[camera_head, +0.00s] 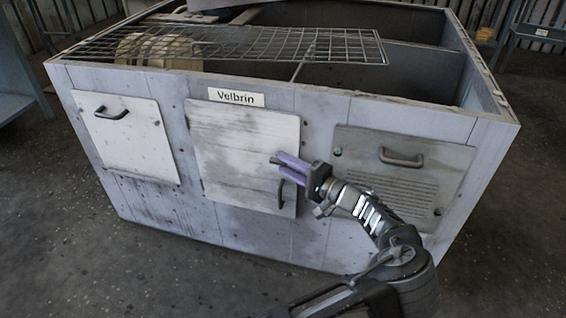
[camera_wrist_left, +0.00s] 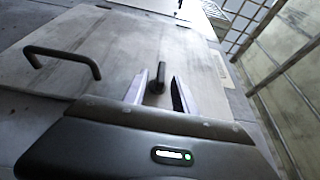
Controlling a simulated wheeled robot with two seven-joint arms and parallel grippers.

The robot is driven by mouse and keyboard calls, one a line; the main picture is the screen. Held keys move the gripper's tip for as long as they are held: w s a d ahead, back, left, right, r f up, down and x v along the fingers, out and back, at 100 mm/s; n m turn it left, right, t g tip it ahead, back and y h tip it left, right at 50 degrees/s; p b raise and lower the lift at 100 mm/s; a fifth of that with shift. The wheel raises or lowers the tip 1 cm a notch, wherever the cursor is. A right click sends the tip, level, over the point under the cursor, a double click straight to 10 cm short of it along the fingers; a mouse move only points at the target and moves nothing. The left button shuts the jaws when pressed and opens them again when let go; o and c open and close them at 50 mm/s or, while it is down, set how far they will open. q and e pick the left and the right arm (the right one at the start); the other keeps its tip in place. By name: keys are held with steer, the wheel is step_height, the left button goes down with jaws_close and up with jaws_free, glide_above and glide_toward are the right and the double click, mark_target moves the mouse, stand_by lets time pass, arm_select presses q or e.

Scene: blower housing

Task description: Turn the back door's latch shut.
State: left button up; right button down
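The middle door (camera_head: 240,150), pale and scuffed, sits flush in the housing front, under a "Velbrin" label. It also fills much of the left wrist view (camera_wrist_left: 110,55). Its dark handle (camera_head: 287,196) is low at its right side and shows at the left of the wrist view (camera_wrist_left: 62,56). My left gripper (camera_head: 285,166), with purple fingers, is at the door's right edge. In the wrist view the fingers (camera_wrist_left: 160,92) are apart, with a dark latch (camera_wrist_left: 157,80) between them. Whether they touch it is unclear. My right gripper is out of view.
The grey housing (camera_head: 310,225) has a left door (camera_head: 125,140) and a vented right door (camera_head: 400,175), each with a handle. A wire grid (camera_head: 230,42) lies across its open top. The floor in front is clear at the left.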

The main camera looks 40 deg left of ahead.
arm_select(q)
steer(key=d, duration=0.6)
steer(key=shift+s+p, duration=0.2)
steer(key=shift+p, duration=0.1)
